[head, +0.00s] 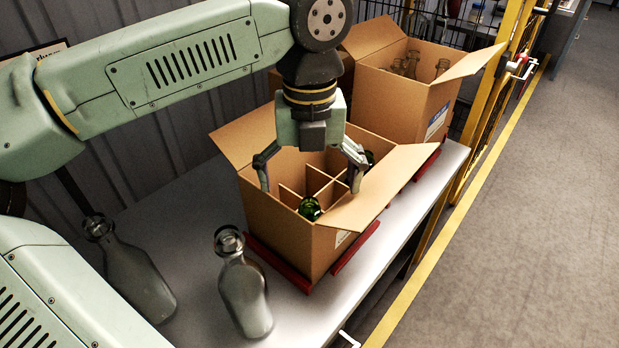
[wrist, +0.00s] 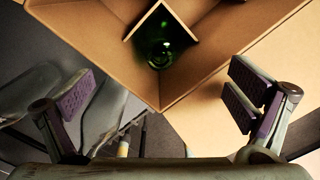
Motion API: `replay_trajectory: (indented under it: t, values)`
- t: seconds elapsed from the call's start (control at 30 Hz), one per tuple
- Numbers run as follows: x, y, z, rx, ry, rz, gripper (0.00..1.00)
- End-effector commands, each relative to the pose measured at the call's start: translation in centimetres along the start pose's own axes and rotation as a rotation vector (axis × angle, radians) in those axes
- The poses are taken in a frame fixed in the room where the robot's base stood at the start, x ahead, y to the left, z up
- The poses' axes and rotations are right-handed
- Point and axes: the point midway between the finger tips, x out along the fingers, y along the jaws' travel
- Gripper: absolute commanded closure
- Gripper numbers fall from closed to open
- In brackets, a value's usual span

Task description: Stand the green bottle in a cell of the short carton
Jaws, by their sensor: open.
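The short carton (head: 279,225) stands open on the table, flaps spread, with dividers making several cells. A green bottle (head: 310,208) is in its near corner cell, only its top showing above the divider edges; its lower part is hidden. In the wrist view the green bottle (wrist: 162,52) sits in the corner cell, between divider and carton walls. My gripper (head: 310,170) is over the carton, fingers wide apart and empty. In the wrist view my gripper (wrist: 163,105) is clear of the bottle.
Two clear grey bottles, one (head: 243,286) in front of the carton and one (head: 132,268) farther left, stand on the table (head: 190,215). A taller carton (head: 395,103) with several clear bottles is behind. Red rails (head: 278,262) edge the short carton's base. A yellow-framed fence (head: 495,90) is at right.

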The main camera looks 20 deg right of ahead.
Motion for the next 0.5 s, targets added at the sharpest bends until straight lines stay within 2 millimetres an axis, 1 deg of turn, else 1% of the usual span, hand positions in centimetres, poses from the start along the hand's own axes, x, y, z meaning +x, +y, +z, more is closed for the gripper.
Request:
replay_trajectory:
  t: [0.27,0.37,0.5]
  values:
    - [-0.1,0.0,0.0,0.0,0.0,0.0,0.0]
    - [-0.6,0.0,0.0,0.0,0.0,0.0,0.0]
    - [-1.7,0.0,0.0,-0.001,0.0,0.0,0.0]
